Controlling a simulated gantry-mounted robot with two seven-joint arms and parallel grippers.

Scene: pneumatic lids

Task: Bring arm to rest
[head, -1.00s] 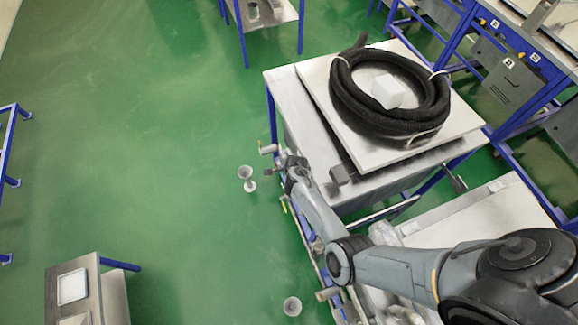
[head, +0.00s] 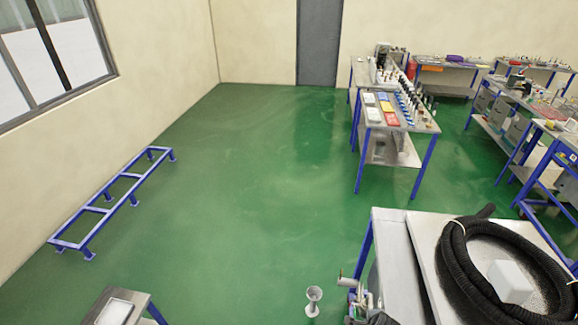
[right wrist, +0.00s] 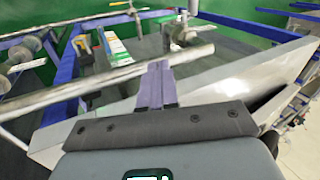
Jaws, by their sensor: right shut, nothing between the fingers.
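My right gripper (right wrist: 158,68) is in the right wrist view, its two narrow grey-violet fingers pressed together with nothing between them. Beyond the fingertips are a pale metal tube (right wrist: 110,75) and a valve-like metal fitting (right wrist: 188,36); whether the fingers touch the tube is hard to tell. In the head view, only a small dark part that may be my right arm shows at the bottom edge, beside the metal table. My left gripper is in neither current view.
A black coiled hose (head: 458,262) and a white block (head: 510,281) lie on a metal table (head: 398,270) at lower right. A grey funnel-shaped piece (head: 314,300) stands on the floor. A blue frame (head: 115,205) stands at left. Workbenches (head: 400,115) fill the back right. The middle floor is clear.

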